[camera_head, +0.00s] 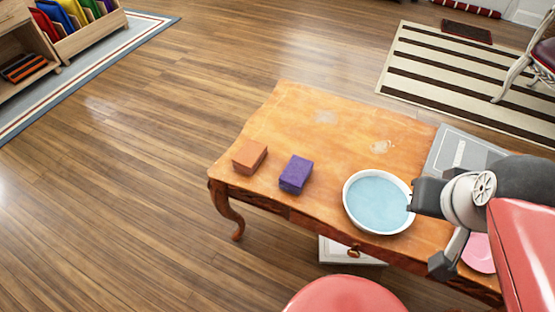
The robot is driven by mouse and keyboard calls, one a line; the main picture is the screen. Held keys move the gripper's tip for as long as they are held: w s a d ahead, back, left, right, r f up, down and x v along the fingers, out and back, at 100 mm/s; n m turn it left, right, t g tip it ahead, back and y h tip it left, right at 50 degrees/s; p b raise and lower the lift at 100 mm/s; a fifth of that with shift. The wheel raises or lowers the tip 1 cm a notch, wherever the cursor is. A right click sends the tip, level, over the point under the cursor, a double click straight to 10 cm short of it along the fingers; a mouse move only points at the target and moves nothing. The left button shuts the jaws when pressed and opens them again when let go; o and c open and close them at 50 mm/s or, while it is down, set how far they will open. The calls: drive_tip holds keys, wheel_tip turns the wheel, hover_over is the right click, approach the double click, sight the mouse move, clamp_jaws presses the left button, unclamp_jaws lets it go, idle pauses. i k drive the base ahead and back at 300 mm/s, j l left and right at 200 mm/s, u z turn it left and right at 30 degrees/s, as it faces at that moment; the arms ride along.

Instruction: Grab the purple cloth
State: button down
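The purple cloth (296,174) looks like a small, thick purple block, folded or sponge-like. It lies on the wooden table (290,110) near the front edge, between an orange-brown block (249,157) and a white bowl (352,212). My gripper (432,232) is at the right, by the bowl's right rim, well to the right of the purple cloth and apart from it. Its two dark fingers appear spread, with nothing seen between them. Part of my arm covers the table's right end.
The bowl holds bluish water and stands between my gripper and the cloth. A grey flat item (458,150) and a partly hidden pink plate (480,252) lie at the right. Pale stains mark the tabletop. The table's back left is clear.

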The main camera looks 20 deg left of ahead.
sight(293, 179)
drive_tip(key=u, duration=1)
